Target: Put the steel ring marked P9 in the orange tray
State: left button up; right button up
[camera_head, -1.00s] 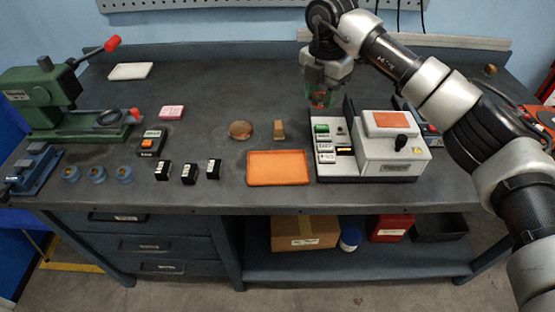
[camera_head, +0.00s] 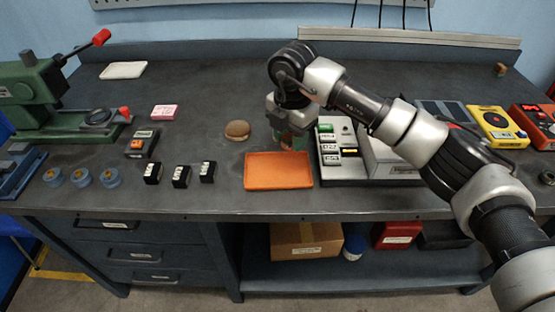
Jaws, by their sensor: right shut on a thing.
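The orange tray (camera_head: 278,172) lies flat near the front of the bench, with its floor bare. My right gripper (camera_head: 291,146) is just behind the tray's back right edge, left of the grey-white device. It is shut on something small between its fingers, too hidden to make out. I cannot pick out a ring marked P9, and no such marking is readable. A dark ring-shaped thing (camera_head: 547,177) lies at the far right edge. My left gripper is not in view.
The grey-white device (camera_head: 385,165) stands close right of the tray, partly behind my right arm. A brown round piece (camera_head: 237,130) lies behind the tray. Black labelled blocks (camera_head: 181,176) stand left of it. A green press (camera_head: 50,105) is at left. The back middle is clear.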

aim_at(278, 171)
jog(key=s+a+f, duration=0.2)
jog(key=shift+s+a+f, duration=0.1)
jog(key=shift+a+f, duration=0.1)
jog(key=shift+a, duration=0.2)
notch_tip(278, 171, down, 3)
jog(key=shift+f+p, duration=0.1)
jog(key=shift+p, duration=0.45)
jog(key=shift+f, duration=0.25)
jog(key=shift+f, duration=0.1)
jog(key=o, duration=1)
jog(key=shift+r, duration=0.2)
notch_tip(278, 171, up, 12)
jog(key=shift+f+b, duration=0.1)
jog(key=shift+b, duration=0.7)
